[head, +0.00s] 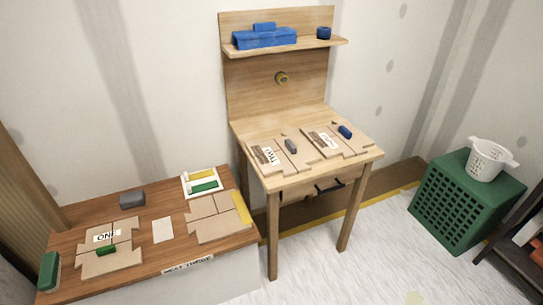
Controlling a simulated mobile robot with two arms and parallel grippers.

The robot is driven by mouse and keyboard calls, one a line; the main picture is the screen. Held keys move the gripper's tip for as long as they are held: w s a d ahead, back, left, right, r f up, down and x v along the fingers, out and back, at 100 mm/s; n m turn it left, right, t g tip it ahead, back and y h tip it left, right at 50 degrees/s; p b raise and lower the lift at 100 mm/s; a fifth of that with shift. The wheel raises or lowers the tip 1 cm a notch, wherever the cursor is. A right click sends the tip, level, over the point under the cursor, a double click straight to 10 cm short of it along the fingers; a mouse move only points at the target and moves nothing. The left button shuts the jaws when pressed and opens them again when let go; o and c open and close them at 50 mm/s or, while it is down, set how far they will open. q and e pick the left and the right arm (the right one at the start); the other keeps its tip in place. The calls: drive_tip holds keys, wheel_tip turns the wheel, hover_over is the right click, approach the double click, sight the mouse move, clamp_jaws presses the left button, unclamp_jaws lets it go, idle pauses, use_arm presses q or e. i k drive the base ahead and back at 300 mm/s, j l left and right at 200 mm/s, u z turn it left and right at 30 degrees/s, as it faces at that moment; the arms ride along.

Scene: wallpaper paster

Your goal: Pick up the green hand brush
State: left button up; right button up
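Several green items lie on the low brown table (165,215) at the left. A dark green block-like item (49,271) stands at its front left corner. A small green piece (106,250) lies on the cardboard piece marked "ONE" (124,259). A green strip (204,186) lies in a white-framed tray (186,187) at the back right. I cannot tell for sure which of these is the green hand brush, as bristles are too small to make out. Neither of my grippers is in view.
A wooden desk (368,158) with a drawer and shelf holds cardboard pieces, a grey block (291,146) and a blue block (345,131). A dark rack (519,262) is at the right edge. Floor between is clear.

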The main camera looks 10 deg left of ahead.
sight(49, 282)
drive_tip(key=u, duration=2.1)
drive_tip(key=i+l+u, duration=0.2)
drive_tip(key=k+l, duration=0.05)
